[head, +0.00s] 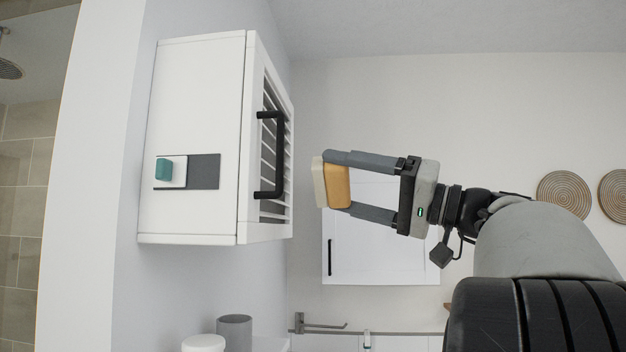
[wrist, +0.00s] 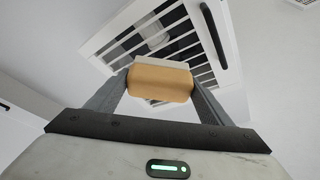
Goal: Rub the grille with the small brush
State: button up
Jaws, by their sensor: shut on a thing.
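The small brush has a tan wooden block (head: 337,185) and a pale bristle side (head: 319,182). My gripper (head: 337,182) is shut on the block, and the pale side faces left toward the cabinet. The grille (head: 270,150) is a set of white slats in the door of the white wall cabinet, with a black bar handle (head: 282,155) in front of it. A gap shows between brush and grille in the head view. In the wrist view, the brush block (wrist: 160,82) lies before the grille (wrist: 165,40) and hides part of its slats.
A lower white cabinet (head: 370,250) hangs behind my gripper. A grey cup (head: 235,332) and a white item (head: 203,343) stand below. A rail (head: 325,327) is on the far wall.

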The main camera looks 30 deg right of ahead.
aim_at(324, 175)
jog(key=shift+s+a+r+y, duration=0.15)
jog(key=shift+s+a+r, duration=0.05)
jog(key=shift+s+r, duration=0.25)
jog(key=shift+s+a+r+y, duration=0.15)
jog(key=shift+s+r, duration=0.15)
jog(key=shift+r, duration=0.25)
jog(key=shift+a, duration=0.15)
jog(key=shift+w+a, duration=0.85)
jog(key=shift+a, duration=0.3)
jog(key=shift+w+a, duration=0.8)
jog(key=shift+a, duration=0.3)
jog(key=shift+w+a, duration=0.5)
jog(key=shift+a, duration=0.3)
